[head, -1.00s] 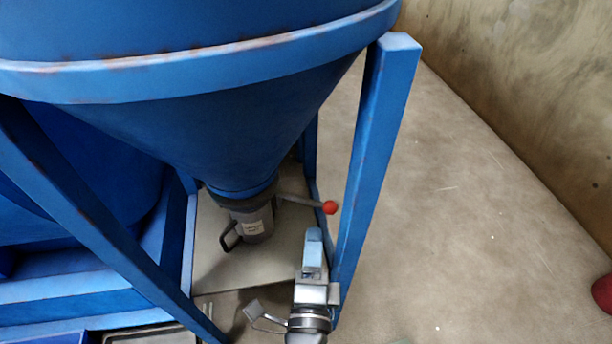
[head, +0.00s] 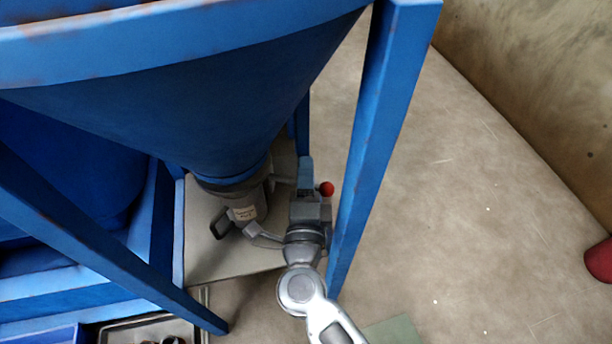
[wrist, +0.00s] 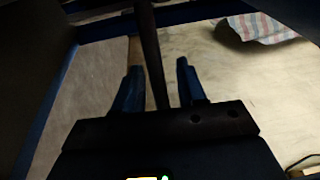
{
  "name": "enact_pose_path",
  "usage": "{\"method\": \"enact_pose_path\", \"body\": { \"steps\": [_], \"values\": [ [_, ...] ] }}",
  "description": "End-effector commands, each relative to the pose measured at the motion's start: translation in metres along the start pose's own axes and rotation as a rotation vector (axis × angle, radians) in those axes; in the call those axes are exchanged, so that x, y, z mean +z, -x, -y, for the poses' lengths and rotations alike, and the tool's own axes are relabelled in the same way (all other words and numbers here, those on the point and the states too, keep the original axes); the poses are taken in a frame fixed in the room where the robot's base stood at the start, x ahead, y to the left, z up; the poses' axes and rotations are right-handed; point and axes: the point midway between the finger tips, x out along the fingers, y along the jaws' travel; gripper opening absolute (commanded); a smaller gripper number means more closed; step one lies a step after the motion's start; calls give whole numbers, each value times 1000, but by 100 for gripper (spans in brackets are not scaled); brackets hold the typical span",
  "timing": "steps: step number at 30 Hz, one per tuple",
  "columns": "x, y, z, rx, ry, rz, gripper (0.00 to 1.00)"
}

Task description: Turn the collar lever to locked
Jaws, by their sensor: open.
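The collar lever is a grey rod (head: 284,180) with a red ball (head: 326,188) at its end. It sticks out to the right from the grey collar (head: 242,205) under the blue cone. My gripper (head: 306,164) is at the lever, its fingers just left of the ball and hiding part of the rod. In the wrist view a dark rod (wrist: 148,45), which looks like the lever, runs between the two blue fingertips (wrist: 158,68). The fingers are open, with gaps on both sides of the rod. I cannot see any contact.
The blue hopper cone (head: 190,120) hangs above the collar. A blue leg (head: 378,140) stands close right of my gripper. A slanted blue brace (head: 100,245) is at left. A striped cloth (wrist: 258,27) shows in the wrist view. Open floor (head: 480,200) lies right.

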Motion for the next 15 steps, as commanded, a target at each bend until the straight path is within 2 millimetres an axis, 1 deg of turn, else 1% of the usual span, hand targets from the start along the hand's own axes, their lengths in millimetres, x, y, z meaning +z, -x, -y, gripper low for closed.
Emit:
{"method": "enact_pose_path", "body": {
  "steps": [3,9,11,15],
  "values": [
    [0,-3,0,1,0,1,40],
    [0,-4,0,1,0,1,40],
    [0,-4,0,1,0,1,35],
    [0,-4,0,1,0,1,22]
  ]
}}
